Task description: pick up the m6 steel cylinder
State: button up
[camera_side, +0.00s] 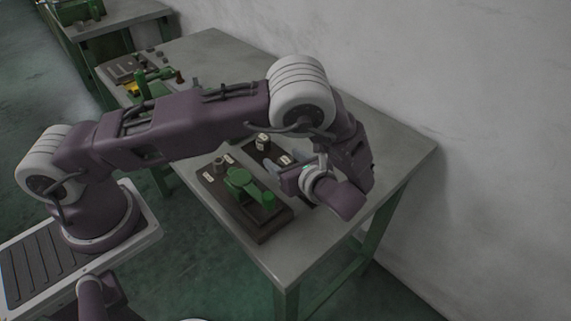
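My gripper (277,170) hangs low over the grey table, at the right side of a dark board with a green hand machine (245,187). Its fingers are small and partly hidden by my wrist, so I cannot tell whether they are open or shut or hold anything. A small pale cylinder (262,140) stands upright just behind and left of my gripper, on a dark tray (254,154) with white labels. The labels are too small to read, so I cannot tell which piece is the m6 steel cylinder. A small brownish cylindrical piece (218,163) sits on the machine's board.
The machine's dark board (262,232) lies near the table's front edge. Another green machine (150,85) stands at the far left end of the table (385,150), with small parts around it. The table's right part is clear. A wall runs behind it.

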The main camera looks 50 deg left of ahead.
grip_shut()
